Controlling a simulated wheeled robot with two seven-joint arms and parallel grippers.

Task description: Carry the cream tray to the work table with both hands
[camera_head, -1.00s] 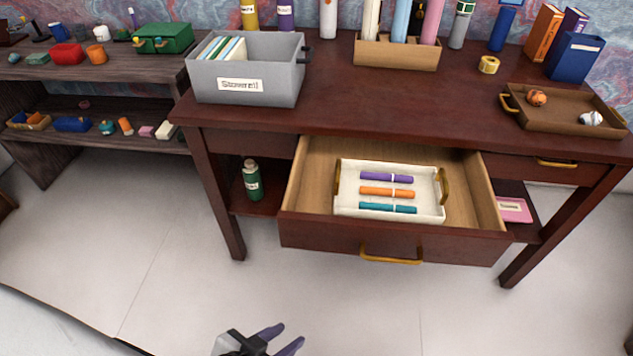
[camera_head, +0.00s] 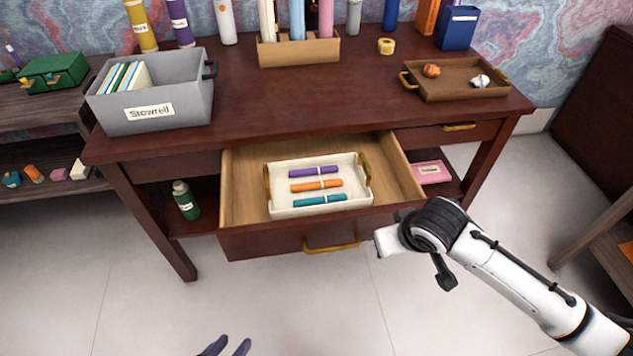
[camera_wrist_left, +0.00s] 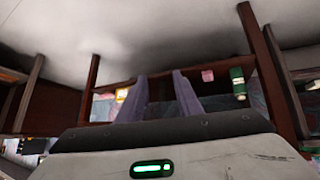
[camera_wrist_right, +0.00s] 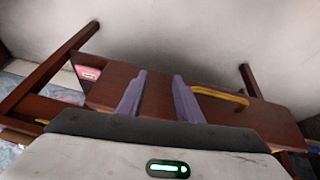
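The cream tray (camera_head: 293,209) sits inside the open drawer (camera_head: 240,185) of the dark red desk. It has brass handles at its left and right ends. Purple, orange and teal rolls lie in it. My left gripper (camera_head: 228,348) shows only its purple fingertips at the bottom edge, in front of and below the drawer; the left wrist view (camera_wrist_left: 158,76) shows it open and empty. My right arm comes in from the right, its end near the drawer's front right corner. The right gripper's fingers are hidden in the head view; the right wrist view (camera_wrist_right: 160,75) shows them apart and empty before the drawer front.
A grey bin (camera_head: 185,105), a brown tray (camera_head: 450,95) and a wooden organizer (camera_head: 300,52) stand on the desk. A green bottle (camera_head: 185,200) stands on the lower shelf. A wooden table edge (camera_head: 600,230) shows at the right. The floor before the desk is clear.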

